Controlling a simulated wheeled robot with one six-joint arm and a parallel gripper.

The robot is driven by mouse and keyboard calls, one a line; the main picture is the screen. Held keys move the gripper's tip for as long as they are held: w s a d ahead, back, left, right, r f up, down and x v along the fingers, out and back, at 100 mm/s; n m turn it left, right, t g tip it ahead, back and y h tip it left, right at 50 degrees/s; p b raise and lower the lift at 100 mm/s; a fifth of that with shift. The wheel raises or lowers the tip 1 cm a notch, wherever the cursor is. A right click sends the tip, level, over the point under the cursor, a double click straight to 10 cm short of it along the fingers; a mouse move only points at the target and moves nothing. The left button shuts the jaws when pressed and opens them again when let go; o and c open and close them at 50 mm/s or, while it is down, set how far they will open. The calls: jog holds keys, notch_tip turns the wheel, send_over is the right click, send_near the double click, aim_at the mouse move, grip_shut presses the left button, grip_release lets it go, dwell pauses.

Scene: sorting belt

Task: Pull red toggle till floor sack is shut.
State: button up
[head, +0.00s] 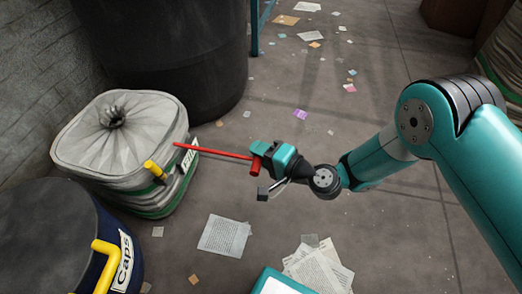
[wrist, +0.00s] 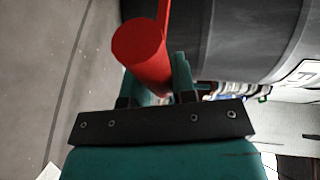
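The floor sack (head: 95,152) is a pale grey bag on the floor at the left, with a green band round its side. Its top is gathered to a small dark puckered hole in the middle. A straight red cord (head: 215,152) runs from the sack's right side to the red toggle (head: 255,166). My gripper (head: 262,160) is shut on the toggle, to the right of the sack and apart from it. In the wrist view the toggle's round red end (wrist: 140,52) shows between the fingers; the cord leads up from it.
A yellow toggle (head: 154,170) sits on the sack's front right. A dark bin labelled Caps (head: 60,240) with a yellow handle (head: 105,250) stands in front. A large black barrel (head: 165,60) stands behind the sack. Papers (head: 224,236) litter the floor, otherwise open in the middle.

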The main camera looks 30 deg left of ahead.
jog(key=o, duration=0.5)
jog(key=shift+c, duration=0.2)
jog(key=shift+d, duration=0.1)
jog(key=p+v, duration=1.7)
jog(key=p, duration=0.6)
jog(key=shift+s, duration=0.1)
